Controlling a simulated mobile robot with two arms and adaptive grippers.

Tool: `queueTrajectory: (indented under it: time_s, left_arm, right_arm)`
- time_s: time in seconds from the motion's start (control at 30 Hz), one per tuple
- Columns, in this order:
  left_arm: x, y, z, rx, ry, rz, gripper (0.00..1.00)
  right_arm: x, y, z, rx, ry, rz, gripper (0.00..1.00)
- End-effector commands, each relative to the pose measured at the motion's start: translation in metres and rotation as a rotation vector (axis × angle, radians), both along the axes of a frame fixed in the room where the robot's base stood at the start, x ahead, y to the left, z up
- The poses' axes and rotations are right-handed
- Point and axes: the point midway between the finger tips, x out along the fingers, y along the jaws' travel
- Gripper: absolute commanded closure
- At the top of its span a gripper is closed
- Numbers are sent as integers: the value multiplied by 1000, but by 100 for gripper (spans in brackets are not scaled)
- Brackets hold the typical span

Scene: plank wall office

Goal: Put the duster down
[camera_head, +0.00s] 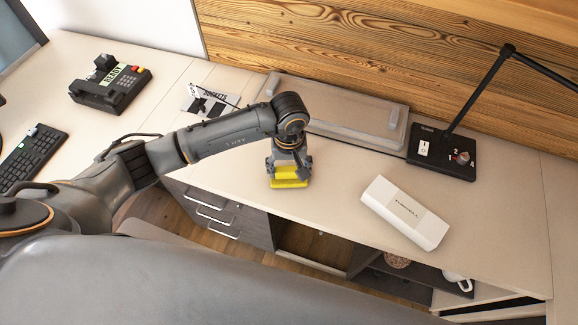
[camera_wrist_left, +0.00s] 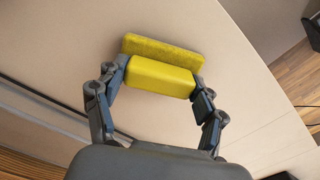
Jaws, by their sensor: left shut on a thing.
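The duster (camera_head: 288,178) is a yellow block with a wider felt-like pad along one side. My left gripper (camera_head: 289,165) is shut on it, over the desk top near the front edge. In the left wrist view the duster (camera_wrist_left: 160,76) sits between the two fingers of the left gripper (camera_wrist_left: 155,90), with the pad on the far side. The pad is at or very close to the desk surface (camera_head: 330,205); I cannot tell whether it touches. My right gripper is not in view.
A white box (camera_head: 404,212) lies to the right of the duster. Behind are a grey tray-like panel (camera_head: 345,112) and a black lamp base (camera_head: 441,152). A telephone (camera_head: 110,87) and keyboard (camera_head: 32,158) are at left. Open shelves lie below the desk's front edge.

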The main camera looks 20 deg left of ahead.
Motion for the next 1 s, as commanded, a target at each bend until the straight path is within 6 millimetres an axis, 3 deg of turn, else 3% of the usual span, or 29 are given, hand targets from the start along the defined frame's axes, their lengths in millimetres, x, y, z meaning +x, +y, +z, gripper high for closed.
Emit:
queueTrajectory:
  time_s: [0.27,0.3,0.4,0.77,0.87,1.0]
  left_arm:
    - [0,0,-4,-1,-1,-1,68]
    - [0,0,-3,-1,-1,-1,24]
    - [0,0,-3,0,0,0,7]
    - [0,0,-1,0,0,0,7]
    - [0,0,4,-1,-1,0,7]
    - [1,0,27,-1,-6,-3,7]
  right_arm:
    - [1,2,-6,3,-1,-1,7]
    - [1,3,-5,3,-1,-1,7]
    - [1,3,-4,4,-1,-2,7]
    - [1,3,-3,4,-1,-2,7]
    - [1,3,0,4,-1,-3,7]
    - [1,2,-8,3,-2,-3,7]
